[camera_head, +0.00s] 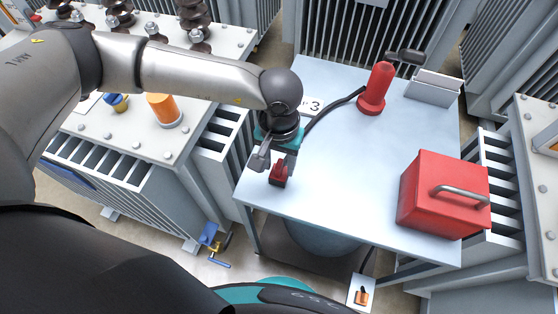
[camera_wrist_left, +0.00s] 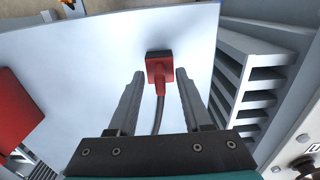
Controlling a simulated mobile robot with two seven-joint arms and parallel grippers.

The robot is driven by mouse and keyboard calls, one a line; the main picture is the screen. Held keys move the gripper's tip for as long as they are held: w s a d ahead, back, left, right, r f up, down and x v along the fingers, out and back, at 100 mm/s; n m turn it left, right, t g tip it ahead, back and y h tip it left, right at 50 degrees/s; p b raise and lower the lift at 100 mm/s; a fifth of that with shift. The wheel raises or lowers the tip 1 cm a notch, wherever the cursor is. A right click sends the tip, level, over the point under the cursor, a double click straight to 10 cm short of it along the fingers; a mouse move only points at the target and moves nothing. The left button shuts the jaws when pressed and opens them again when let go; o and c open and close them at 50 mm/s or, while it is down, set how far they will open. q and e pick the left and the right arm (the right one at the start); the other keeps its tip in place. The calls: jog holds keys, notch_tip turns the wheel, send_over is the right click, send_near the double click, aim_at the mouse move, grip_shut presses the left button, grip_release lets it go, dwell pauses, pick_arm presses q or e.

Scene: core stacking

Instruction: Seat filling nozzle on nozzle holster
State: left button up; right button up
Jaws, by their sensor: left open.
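A small red piece with a dark red square end, which looks like the filling nozzle (camera_head: 279,174), is at the left front of the pale table. It also shows in the left wrist view (camera_wrist_left: 159,68), with a black hose running from it back between the fingers. My left gripper (camera_head: 273,163) is open, its fingers on either side of the red piece with gaps showing in the left wrist view (camera_wrist_left: 160,82). A red rounded post on a wide base (camera_head: 376,87) stands at the table's back; I cannot tell whether it is the nozzle holster. My right gripper is out of view.
A red box with a grey handle (camera_head: 440,197) sits at the table's right. A light grey open holder (camera_head: 432,90) stands at the back right. The black hose (camera_head: 333,108) crosses toward the red post. The table's middle (camera_head: 345,165) is clear. Finned transformers surround it.

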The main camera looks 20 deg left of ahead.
aim_at(279, 164)
pick_arm(q)
notch_tip(279, 164, up, 15)
jog(key=p, duration=0.1)
jog(key=shift+r, duration=0.15)
dwell(0.3)
dwell(0.4)
